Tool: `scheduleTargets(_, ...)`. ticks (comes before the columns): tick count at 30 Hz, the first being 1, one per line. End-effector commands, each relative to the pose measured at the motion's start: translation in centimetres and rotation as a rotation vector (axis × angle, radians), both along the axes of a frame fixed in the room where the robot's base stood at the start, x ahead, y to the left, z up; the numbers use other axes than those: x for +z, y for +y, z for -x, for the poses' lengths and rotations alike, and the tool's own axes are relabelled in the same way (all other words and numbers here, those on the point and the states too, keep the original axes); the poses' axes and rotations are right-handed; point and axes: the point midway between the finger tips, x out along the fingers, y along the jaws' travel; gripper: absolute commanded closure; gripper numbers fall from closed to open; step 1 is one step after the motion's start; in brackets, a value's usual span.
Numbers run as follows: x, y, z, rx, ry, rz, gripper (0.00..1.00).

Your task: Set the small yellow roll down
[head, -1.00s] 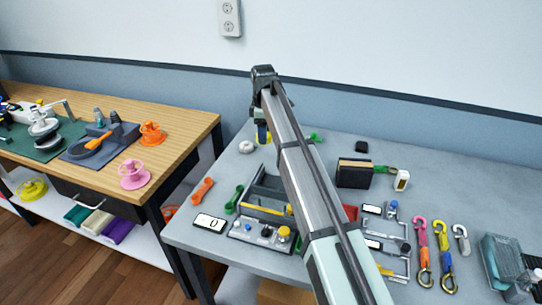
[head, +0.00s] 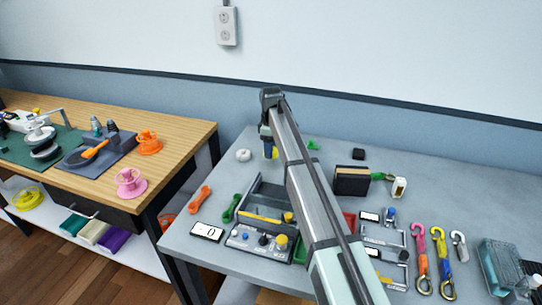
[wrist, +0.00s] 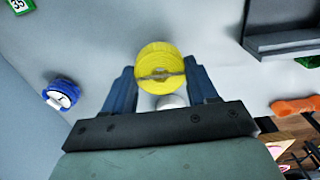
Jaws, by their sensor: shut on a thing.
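The small yellow roll (wrist: 160,62) is between the two blue fingers of my gripper (wrist: 163,82) in the wrist view, and the gripper is shut on it. In the head view the yellow roll (head: 274,153) shows just beneath my gripper (head: 267,143), over the back left of the grey table (head: 330,150). My arm hides part of that area. I cannot tell whether the roll touches the table top.
A white roll (head: 243,155) lies left of my gripper. A blue roll (wrist: 60,95) shows in the wrist view. A grey tray (head: 262,196) stands in front, and a black box (head: 352,181) is to the right. Bare table lies around the gripper.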

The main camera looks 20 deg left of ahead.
Motion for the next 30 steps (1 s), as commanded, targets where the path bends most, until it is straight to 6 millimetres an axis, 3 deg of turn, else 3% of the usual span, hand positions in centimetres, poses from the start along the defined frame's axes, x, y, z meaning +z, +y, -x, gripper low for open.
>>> scheduleTargets(10,-3.5,0.0,0.0,0.0,0.001,0.001,0.73)
scheduleTargets(23,-3.9,0.0,0.0,0.0,0.0,0.0,0.73)
scheduleTargets(24,-3.9,0.0,0.0,0.0,0.0,0.0,0.38)
scheduleTargets(30,-3.9,0.0,0.0,0.001,0.0,0.0,0.19)
